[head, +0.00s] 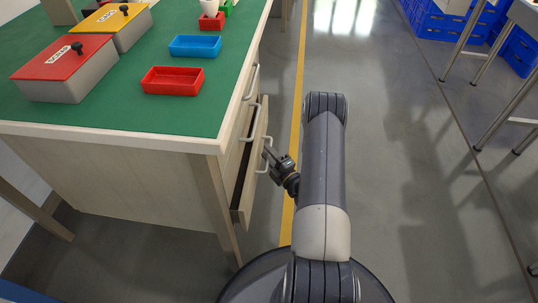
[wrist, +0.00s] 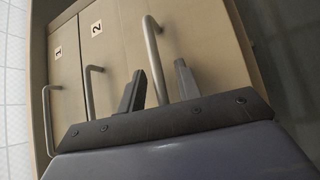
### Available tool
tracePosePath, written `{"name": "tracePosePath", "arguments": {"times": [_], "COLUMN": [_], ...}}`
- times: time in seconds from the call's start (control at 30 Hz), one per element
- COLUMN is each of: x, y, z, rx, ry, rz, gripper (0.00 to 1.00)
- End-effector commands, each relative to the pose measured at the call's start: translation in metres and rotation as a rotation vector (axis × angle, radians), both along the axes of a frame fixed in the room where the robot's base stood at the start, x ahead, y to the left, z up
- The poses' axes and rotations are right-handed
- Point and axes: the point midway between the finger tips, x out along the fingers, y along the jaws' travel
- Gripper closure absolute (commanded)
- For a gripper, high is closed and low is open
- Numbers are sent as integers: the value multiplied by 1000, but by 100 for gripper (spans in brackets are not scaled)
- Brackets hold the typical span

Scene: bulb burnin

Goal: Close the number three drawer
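The bottom drawer (head: 247,196) of the workbench stands pulled out, with a dark gap behind its front. In the wrist view its pale front (wrist: 205,35) is at the right, beyond the drawers labelled 1 (wrist: 66,85) and 2 (wrist: 103,48). Its own label is not visible. Its bar handle (wrist: 152,45) rises between the fingers of my gripper (wrist: 163,68). The fingers are apart, one to each side of the handle; contact cannot be told. In the head view my gripper (head: 270,156) is at this handle, beside the bench.
The green-topped workbench (head: 110,118) holds a red tray (head: 172,82), a blue tray (head: 195,46), and red (head: 65,60) and yellow (head: 112,22) lidded boxes. Clear floor (head: 410,170) lies to the right, with blue crates (head: 450,24) farther back.

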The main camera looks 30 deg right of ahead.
Motion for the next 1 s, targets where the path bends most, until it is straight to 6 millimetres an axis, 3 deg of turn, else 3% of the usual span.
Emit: {"name": "tracePosePath", "arguments": {"times": [0.07,0.43,1.0], "x": [0,0,0], "y": [0,0,0], "z": [0,0,-1], "rx": [0,0,0], "ry": [0,0,1], "rz": [0,0,1], "gripper": [69,99,100]}}
